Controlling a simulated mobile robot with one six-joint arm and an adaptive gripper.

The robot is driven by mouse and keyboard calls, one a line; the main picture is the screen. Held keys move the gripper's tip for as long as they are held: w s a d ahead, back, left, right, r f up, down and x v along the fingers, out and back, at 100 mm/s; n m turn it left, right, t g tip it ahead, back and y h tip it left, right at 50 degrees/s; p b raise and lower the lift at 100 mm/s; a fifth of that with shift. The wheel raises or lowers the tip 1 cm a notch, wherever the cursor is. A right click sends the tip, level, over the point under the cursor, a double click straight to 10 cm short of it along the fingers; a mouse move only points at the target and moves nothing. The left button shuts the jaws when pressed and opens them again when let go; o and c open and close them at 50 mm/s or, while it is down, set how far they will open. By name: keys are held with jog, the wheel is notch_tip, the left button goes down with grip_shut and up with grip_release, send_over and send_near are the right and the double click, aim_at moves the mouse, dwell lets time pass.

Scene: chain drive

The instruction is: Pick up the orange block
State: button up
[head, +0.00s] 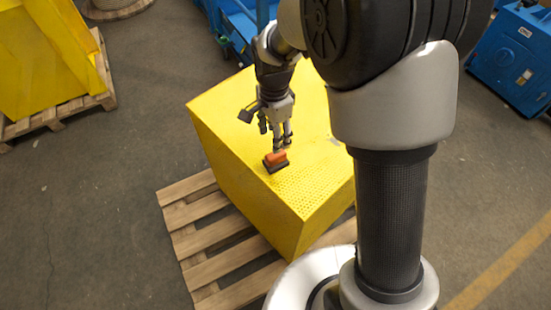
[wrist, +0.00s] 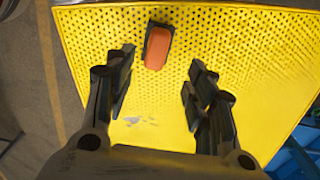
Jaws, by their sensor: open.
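The orange block (head: 275,158) sits in or on a small dark holder (head: 277,167) on top of the yellow perforated box (head: 230,112). In the wrist view the orange block (wrist: 157,48) is at the upper middle, with dark edging around its top and left side. My gripper (head: 277,138) is just beyond the block in the head view, close to it. In the wrist view my gripper (wrist: 160,88) is open, its fingers spread wide and nothing between them. The block lies ahead of the fingertips, slightly left of the middle.
The yellow box stands on a wooden pallet (head: 197,213). Another yellow box (head: 40,60) on a pallet is at the upper left, and a blue machine (head: 512,55) is at the upper right. The box top around the block is mostly clear.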

aim_at(276, 155)
notch_tip(276, 155, down, 5)
jog(key=shift+r+b, duration=0.1)
jog(key=shift+b, duration=0.45)
jog(key=f+b, duration=0.1)
jog(key=f, duration=0.1)
jog(key=f+b, duration=0.1)
jog(key=f, duration=0.2)
jog(key=shift+s+d+f, duration=0.15)
jog(key=shift+d, duration=0.05)
jog(key=shift+c, duration=0.4)
grip_shut()
notch_tip(276, 155, up, 20)
jog(key=p, duration=0.5)
jog(key=shift+p, duration=0.4)
